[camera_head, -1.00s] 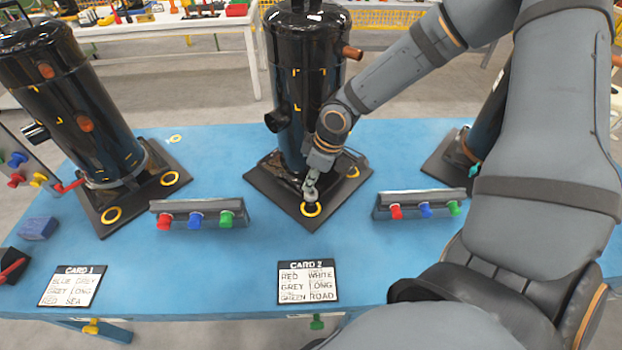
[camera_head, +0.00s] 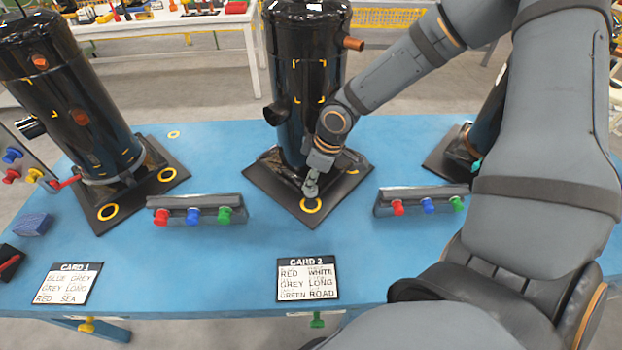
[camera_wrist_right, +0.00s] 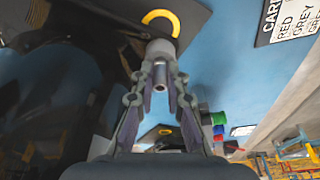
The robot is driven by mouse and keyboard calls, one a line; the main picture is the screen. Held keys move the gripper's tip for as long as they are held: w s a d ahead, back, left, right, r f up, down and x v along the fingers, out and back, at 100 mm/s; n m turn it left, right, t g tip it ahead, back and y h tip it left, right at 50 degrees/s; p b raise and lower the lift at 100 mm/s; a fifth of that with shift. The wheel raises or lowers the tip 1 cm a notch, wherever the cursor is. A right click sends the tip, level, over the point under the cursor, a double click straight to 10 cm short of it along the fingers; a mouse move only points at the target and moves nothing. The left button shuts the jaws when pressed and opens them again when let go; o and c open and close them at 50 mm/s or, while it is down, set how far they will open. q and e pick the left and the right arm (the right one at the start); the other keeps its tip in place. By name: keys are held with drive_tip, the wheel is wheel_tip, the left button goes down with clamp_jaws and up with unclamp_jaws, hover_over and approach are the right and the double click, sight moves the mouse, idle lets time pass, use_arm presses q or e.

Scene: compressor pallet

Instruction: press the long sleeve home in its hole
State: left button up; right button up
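My right gripper (camera_head: 311,189) points down at the front corner of the middle compressor's black base plate (camera_head: 281,196). A yellow ring (camera_head: 311,211) lies on that corner, just below the fingertips. In the right wrist view the fingers (camera_wrist_right: 160,74) close around a grey sleeve (camera_wrist_right: 160,49) with a wide part and a narrower shaft. The sleeve overlaps the edge of the yellow ring (camera_wrist_right: 161,14). The hole is hidden, and I cannot tell how deep the sleeve sits. My left gripper is not in view.
The black middle compressor (camera_head: 297,80) stands close behind the gripper. Racks with coloured knobs stand left (camera_head: 180,202) and right (camera_head: 400,194). Card 2 (camera_head: 308,279) lies in front, listing grey with long. Another compressor (camera_head: 75,110) stands at left.

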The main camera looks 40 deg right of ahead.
drive_tip(key=o, duration=0.4)
drive_tip(key=v, duration=1.2)
